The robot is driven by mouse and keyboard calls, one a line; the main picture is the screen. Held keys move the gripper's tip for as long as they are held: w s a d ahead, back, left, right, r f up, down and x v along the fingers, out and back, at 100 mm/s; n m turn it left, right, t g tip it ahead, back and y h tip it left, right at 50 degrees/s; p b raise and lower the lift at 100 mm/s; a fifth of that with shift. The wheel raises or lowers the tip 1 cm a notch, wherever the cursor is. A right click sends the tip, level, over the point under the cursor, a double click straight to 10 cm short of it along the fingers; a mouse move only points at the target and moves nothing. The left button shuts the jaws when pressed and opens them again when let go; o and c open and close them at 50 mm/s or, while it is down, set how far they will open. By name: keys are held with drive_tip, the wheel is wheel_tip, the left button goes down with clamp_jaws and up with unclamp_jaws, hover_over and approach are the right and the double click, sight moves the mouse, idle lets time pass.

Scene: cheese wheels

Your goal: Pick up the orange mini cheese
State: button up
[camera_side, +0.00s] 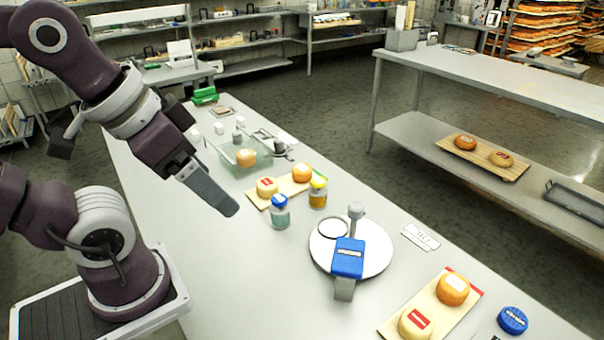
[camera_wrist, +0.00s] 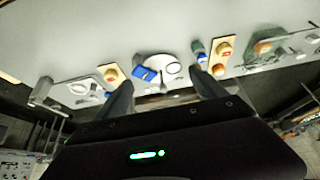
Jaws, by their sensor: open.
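Several round orange mini cheeses are in view. One (camera_side: 301,173) sits on a wooden board (camera_side: 285,190) at mid-table, beside a yellower, red-labelled cheese (camera_side: 267,187). Another orange cheese (camera_side: 453,288) is on the near right board (camera_side: 432,312), behind a pale yellow cheese (camera_side: 415,323). A third (camera_side: 247,157) is in a clear tray (camera_side: 222,150). My gripper (camera_side: 228,205) is above the table, left of the mid-table board, touching no cheese. In the wrist view its two fingers (camera_wrist: 163,80) are spread and empty, with small cheeses (camera_wrist: 222,58) beyond them to the right.
A blue round item (camera_side: 512,320) lies far right. The table's left part is mostly clear.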

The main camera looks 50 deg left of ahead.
drive_tip(key=n+g, duration=0.5)
drive_tip(key=n, duration=1.5)
hover_over(302, 167)
drive_tip(key=f, duration=1.8)
drive_tip(key=shift+s+d+f, duration=0.15)
drive_tip(key=shift+s+d, duration=0.15)
drive_tip(key=shift+g, duration=0.3)
drive_tip(key=f, duration=0.7)
drive_tip(key=shift+w+a+f, duration=0.25)
drive_tip(key=shift+w+f, duration=0.05)
drive_tip(key=shift+f, duration=0.1)
drive_tip(key=c, duration=1.6)
